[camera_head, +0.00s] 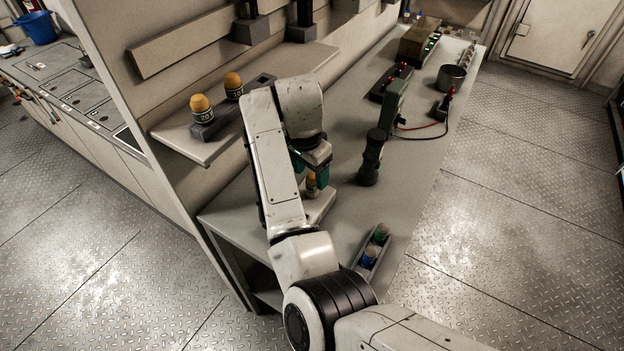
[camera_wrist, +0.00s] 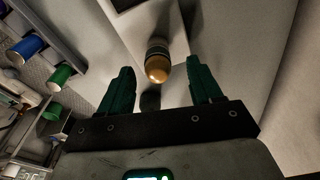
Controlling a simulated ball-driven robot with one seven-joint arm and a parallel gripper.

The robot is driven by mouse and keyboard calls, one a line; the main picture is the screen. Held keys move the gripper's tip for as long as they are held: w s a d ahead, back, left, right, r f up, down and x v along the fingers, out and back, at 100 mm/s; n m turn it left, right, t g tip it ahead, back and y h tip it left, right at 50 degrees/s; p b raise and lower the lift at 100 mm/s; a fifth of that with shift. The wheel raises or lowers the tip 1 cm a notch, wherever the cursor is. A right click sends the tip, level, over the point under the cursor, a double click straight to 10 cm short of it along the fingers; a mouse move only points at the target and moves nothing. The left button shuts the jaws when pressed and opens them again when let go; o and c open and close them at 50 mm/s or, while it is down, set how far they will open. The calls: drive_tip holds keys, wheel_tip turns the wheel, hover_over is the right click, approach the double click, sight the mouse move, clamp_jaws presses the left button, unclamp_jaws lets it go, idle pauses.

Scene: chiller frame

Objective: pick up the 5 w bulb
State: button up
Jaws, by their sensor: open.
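A small bulb (camera_head: 312,184) with an orange dome and a dark band stands on a pale raised block on the bench. Its label is too small to read, so I cannot confirm that it is the 5 W bulb. In the wrist view the bulb (camera_wrist: 157,62) is between and slightly beyond the fingertips, with a gap on each side. My gripper (camera_head: 311,170) is open and empty, its green fingers (camera_wrist: 160,78) around the bulb's near end.
A narrow tray (camera_head: 362,270) with blue and green capped cylinders is at the bench's near right edge. A dark upright cylinder (camera_head: 371,158) and a green board (camera_head: 393,103) stand right of my gripper. A metal pot (camera_head: 451,77) is farther back. The shelf (camera_head: 185,143) overhangs the left side.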

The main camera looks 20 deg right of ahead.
sight(312, 175)
drive_tip(key=shift+d+f, duration=0.15)
drive_tip(key=shift+f, duration=0.6)
drive_tip(key=shift+d+f, duration=0.1)
drive_tip(key=shift+f, duration=0.65)
clamp_jaws()
drive_tip(key=shift+r, duration=0.1)
